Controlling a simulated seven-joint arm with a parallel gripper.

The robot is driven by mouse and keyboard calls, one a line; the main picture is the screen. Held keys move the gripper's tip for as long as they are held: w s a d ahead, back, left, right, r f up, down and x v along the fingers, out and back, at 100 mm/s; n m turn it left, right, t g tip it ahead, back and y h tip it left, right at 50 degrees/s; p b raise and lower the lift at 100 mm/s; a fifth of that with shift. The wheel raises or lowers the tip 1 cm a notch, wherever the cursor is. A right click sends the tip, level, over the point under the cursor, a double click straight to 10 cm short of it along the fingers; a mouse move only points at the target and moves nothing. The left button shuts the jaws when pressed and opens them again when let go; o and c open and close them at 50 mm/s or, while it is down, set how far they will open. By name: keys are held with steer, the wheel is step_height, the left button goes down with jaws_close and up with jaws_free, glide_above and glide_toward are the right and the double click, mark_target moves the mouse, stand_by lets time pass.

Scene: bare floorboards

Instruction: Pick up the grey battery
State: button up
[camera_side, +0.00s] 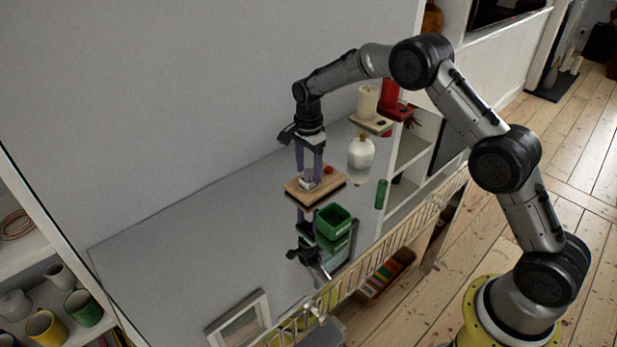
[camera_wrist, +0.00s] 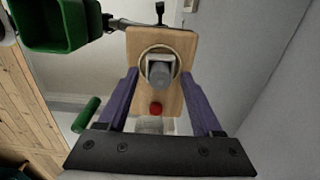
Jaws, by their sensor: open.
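A grey battery-like cylinder (camera_wrist: 160,75) stands in a pale, square-looking piece on a wooden board (camera_wrist: 135,45) in the wrist view. In the side view a small grey object (camera_side: 308,181), probably the same, sits on the board (camera_side: 330,187). My gripper (camera_side: 309,170) points down over the board with its purple fingers apart. In the wrist view my gripper's fingers (camera_wrist: 160,78) lie on either side of the grey cylinder, with gaps showing. I cannot tell the exact fingertip height. The cylinder's lower part is partly hidden.
A small red ball (camera_side: 328,170) sits on the board close to the fingers. A green box (camera_side: 333,221), a green cylinder (camera_side: 381,194) and a white round bottle (camera_side: 361,152) stand nearby. The glossy grey top is clear to the left, with a frame (camera_side: 238,322) near its front edge.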

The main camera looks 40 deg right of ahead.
steer(key=shift+f, duration=0.1)
jaws_close()
stand_by(0.3)
